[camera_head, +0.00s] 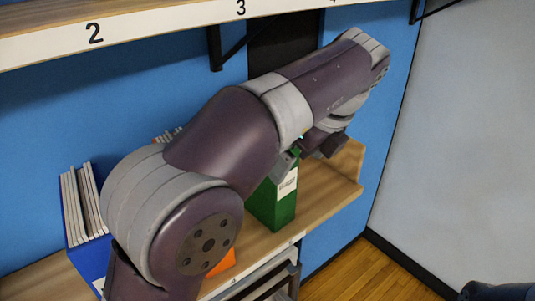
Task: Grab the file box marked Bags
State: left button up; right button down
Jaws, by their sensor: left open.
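A green file box (270,208) stands on the lower shelf with a white label on its front; the print is too small to read. A blue file box (88,262) holding white-edged folders stands at the left, its label mostly hidden. Part of an orange file box (222,264) shows below my left arm, which hides most of it. My left gripper (312,148) is open at the top of the green box, near its upper right; whether it touches the box cannot be told. No readable "Bags" marking shows. My right gripper is out of view.
The lower shelf (325,195) has bare board right of the green box. An upper shelf (150,22) numbered 2 and 3 runs above my arm, with a black bracket beneath. Blue panel lies behind, a grey wall right, wooden floor (370,275) below.

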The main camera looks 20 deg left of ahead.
pick_arm(q)
jog(key=w+a, duration=0.1)
jog(key=a, duration=0.1)
jog(key=w+a+p, duration=0.1)
jog(key=a, duration=0.1)
jog(key=w+a, duration=0.1)
jog(key=a, duration=0.1)
jog(key=shift+a+r+p, duration=0.1)
jog(key=shift+r+p, duration=0.1)
jog(key=shift+p, duration=0.2)
jog(key=w+a+f+p, duration=0.1)
jog(key=w+a+p, duration=0.1)
jog(key=a, duration=0.3)
jog(key=shift+w+f, duration=0.2)
jog(key=shift+w, duration=0.35)
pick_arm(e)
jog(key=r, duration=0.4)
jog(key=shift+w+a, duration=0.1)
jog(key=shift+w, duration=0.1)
pick_arm(q)
jog(key=shift+w+f, duration=0.1)
jog(key=shift+w, duration=0.05)
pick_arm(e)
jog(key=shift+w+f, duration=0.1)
pick_arm(q)
jog(key=shift+f, duration=0.15)
grip_shut()
